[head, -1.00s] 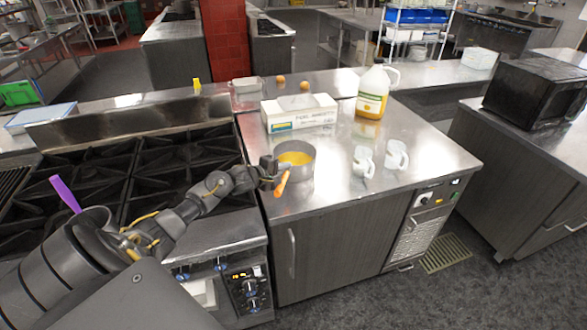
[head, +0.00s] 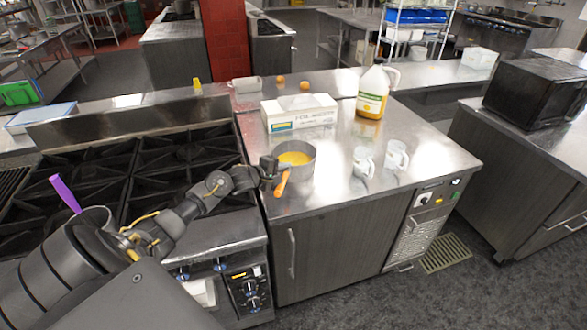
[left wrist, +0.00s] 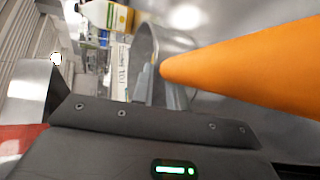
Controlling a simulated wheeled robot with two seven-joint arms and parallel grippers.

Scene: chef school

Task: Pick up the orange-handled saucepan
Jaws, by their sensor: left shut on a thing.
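The saucepan (head: 308,166) is a grey metal pan with a yellow inside and an orange handle (head: 282,184). It is at the left front of the steel counter, close to the stove. My left gripper (head: 275,172) is at the pan's left side, shut on the saucepan where the handle meets the body. The fingertips are small and partly hidden here. In the left wrist view the orange handle (left wrist: 250,66) fills the upper right, and the pan's grey wall (left wrist: 146,62) shows beyond it. I cannot tell any gap between pan and counter. My right gripper is not in view.
Two clear cups (head: 364,162) (head: 396,155) stand right of the pan. A white box (head: 300,112) and a jug with yellow liquid (head: 373,92) stand behind. The stove (head: 165,165) lies left under my arm. The counter's front right is clear.

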